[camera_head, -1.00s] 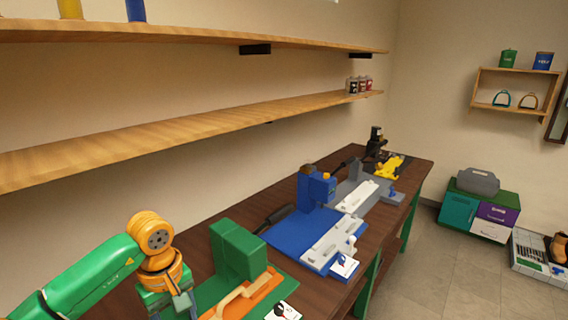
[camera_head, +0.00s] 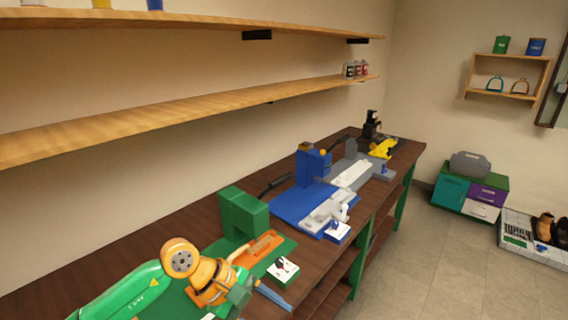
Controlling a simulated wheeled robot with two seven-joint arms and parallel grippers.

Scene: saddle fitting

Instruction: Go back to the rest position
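My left arm, green with orange joints, comes in from the lower left. My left gripper (camera_head: 262,291) is at its end, low over the front of the workbench (camera_head: 165,245), beside the green station (camera_head: 243,213) with its orange part (camera_head: 262,248). A blue strip-like shape shows at the gripper's tip; I cannot tell whether it is a finger or a held thing. The finger opening is too small to make out. My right gripper is not in the view.
The blue station (camera_head: 293,205), the grey station (camera_head: 371,171) and a yellow tool (camera_head: 383,149) stand farther along the bench. Long wooden shelves (camera_head: 180,110) run above. A cabinet (camera_head: 470,193) stands on the floor at the right, with open floor in front (camera_head: 425,260).

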